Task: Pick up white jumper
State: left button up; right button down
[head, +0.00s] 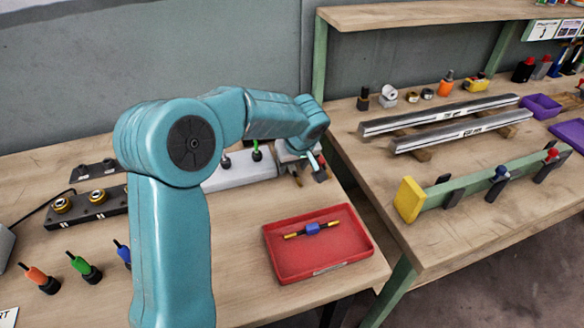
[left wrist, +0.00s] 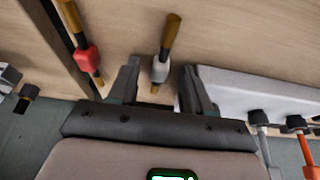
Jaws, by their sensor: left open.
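The white jumper (left wrist: 161,68), a pale body with gold-brown ends, lies on the wooden bench in the left wrist view. My left gripper (left wrist: 162,74) is open, with one finger on each side of the jumper in the picture. I cannot tell whether the fingers touch it. In the head view my left gripper (head: 301,158) is low over the far right part of the left bench and mostly hides the white jumper there. A red jumper (left wrist: 88,58) lies just left of the fingers in the left wrist view. My right gripper is not in view.
A red tray (head: 345,266) with a blue jumper (head: 313,228) stands nearer on the left bench. A white block (head: 240,173) with plugged leads is close beside the gripper. A gap separates the right bench (head: 450,225), which holds metal rails and a green bar.

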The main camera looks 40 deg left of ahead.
pick_arm(q)
jog(key=shift+c, duration=0.3)
grip_shut()
jog(key=shift+r, duration=0.15)
